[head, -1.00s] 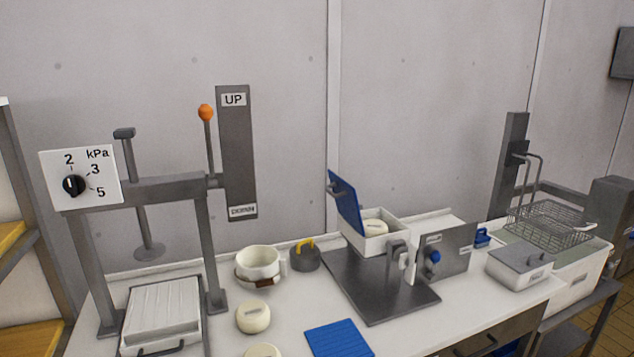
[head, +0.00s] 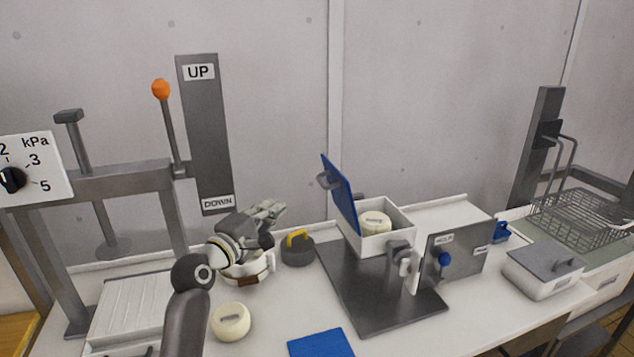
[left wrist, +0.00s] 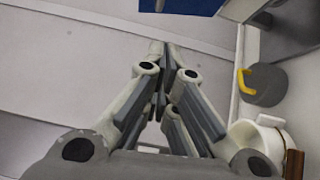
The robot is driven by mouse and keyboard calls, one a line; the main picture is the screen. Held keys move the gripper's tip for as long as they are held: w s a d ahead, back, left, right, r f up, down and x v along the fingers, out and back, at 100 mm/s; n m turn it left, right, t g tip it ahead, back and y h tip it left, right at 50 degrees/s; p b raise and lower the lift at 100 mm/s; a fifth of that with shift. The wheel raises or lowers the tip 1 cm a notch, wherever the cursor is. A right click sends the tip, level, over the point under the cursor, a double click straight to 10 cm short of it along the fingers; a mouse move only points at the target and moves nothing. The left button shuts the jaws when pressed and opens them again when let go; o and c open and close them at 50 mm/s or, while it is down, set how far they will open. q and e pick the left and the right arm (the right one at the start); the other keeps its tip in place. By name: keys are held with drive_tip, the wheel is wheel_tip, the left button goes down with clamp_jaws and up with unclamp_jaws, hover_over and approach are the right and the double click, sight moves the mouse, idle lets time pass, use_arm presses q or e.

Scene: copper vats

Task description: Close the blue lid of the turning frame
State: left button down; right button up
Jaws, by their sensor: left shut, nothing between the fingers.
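The turning frame has a white box (head: 399,238) on a dark grey base plate (head: 372,313). Its blue lid (head: 341,194) stands open, tilted up at the box's left edge. A cream cheese-like round (head: 376,221) lies in the box. My left gripper (head: 277,210) is shut and empty, left of the lid and above the white pot. In the left wrist view the fingertips (left wrist: 172,62) are together, and part of a blue panel (left wrist: 188,4), probably the lid, shows at the top edge. My right gripper is in no view.
A white pot (head: 245,268) and a grey weight with a yellow handle (head: 297,252) stand near my left gripper. A press with an orange-knobbed lever (head: 161,90) is at left. A blue mat (head: 322,344), a cream round (head: 231,321) and a lidded grey box (head: 543,268) are on the table.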

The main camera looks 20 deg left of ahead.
use_arm(q)
drive_tip(key=w+d+r+p, duration=0.1)
drive_tip(key=w+d+p, duration=0.2)
drive_tip(key=w, duration=0.6)
drive_tip(key=shift+w+d+r, duration=0.15)
drive_tip(key=shift+w+d, duration=0.15)
drive_tip(key=shift+d, duration=0.6)
drive_tip(key=shift+s, duration=0.1)
